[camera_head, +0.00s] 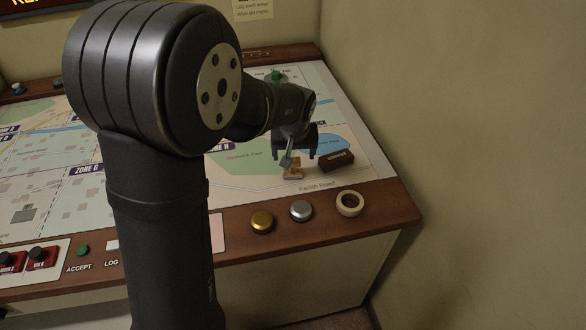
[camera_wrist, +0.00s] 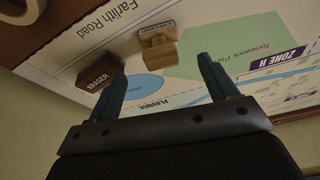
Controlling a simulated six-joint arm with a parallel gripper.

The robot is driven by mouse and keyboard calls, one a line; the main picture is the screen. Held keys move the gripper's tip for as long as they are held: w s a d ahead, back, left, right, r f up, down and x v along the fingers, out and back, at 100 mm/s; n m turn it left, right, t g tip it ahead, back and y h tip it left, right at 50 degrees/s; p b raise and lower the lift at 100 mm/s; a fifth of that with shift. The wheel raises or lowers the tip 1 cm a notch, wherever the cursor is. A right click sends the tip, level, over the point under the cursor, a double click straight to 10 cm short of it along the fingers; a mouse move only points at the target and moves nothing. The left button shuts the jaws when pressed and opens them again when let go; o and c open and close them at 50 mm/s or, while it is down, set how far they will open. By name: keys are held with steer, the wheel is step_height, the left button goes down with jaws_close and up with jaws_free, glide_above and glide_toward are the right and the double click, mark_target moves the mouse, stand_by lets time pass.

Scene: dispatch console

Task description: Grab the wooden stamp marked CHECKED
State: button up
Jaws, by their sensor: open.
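The light wooden stamp (camera_head: 293,174) stands on the map panel, near its front edge, in the head view. It also shows in the wrist view (camera_wrist: 159,53), with a small label that appears to read CHECKED, upside down there. My gripper (camera_head: 297,154) is just above and behind the stamp in the head view, partly covering its top. In the wrist view my gripper (camera_wrist: 162,70) is open and empty, with its two fingers spread. The stamp shows between and beyond the fingertips; I cannot tell how large the height gap is.
A tape roll (camera_head: 349,203), a silver knob (camera_head: 301,210) and a gold knob (camera_head: 262,221) sit along the wooden front edge. A wall rises at right.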

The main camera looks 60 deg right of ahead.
mark_target(293, 165)
steer(key=shift+x, duration=3.55)
steer(key=c, duration=1.1)
